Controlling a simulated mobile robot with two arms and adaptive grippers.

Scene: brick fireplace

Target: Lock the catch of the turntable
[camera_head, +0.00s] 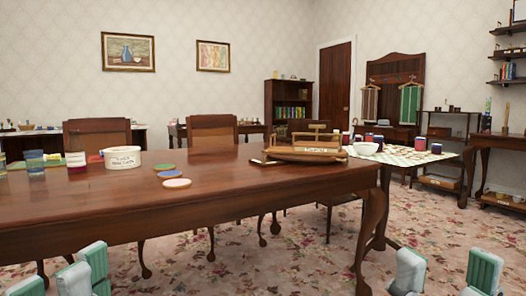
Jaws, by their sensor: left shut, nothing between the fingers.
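A brown wooden piece with a raised bar and a pale label (304,151) sits near the right end of the large dark wooden table (240,185). It may be the turntable, but I cannot make out a turntable or a catch for certain. My left gripper (70,277) is low at the bottom left, shut and empty, in front of the table and well apart from the wooden piece. Neither gripper touches anything.
A white labelled tub (122,158), several coloured discs (171,173) and cups (35,160) stand on the table's left half. A second table with a patterned cloth (408,156) holds a white bowl (365,149) at right. The table's front middle is clear.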

